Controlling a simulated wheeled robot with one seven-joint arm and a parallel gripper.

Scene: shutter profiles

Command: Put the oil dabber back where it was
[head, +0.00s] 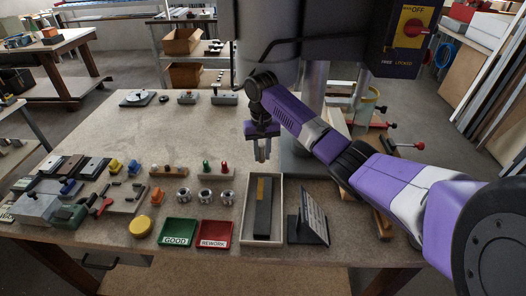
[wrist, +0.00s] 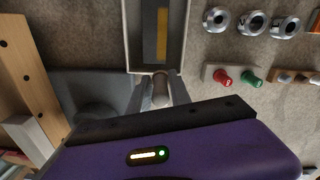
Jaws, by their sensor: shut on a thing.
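My gripper (head: 262,151) hangs above the bench, just behind the far end of the long pale tray (head: 246,225). In the wrist view my gripper (wrist: 160,98) is shut on a small pale, rounded thing, apparently the oil dabber (wrist: 160,88). Most of the dabber is hidden between the fingers, and its tilt is hard to tell. A small pale block (head: 213,174) with a green and a red knob stands left of my gripper; it also shows in the wrist view (wrist: 236,73). A rack with wooden-topped pieces (head: 168,171) stands further left.
The tray holds a dark bar with a yellow strip (head: 263,207). A dark tilted sign (head: 311,219) stands to its right. Green (head: 178,232) and red (head: 214,233) trays and several metal rings (head: 205,196) lie left. A grey machine column (head: 310,110) stands close behind right. The bench's middle back is clear.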

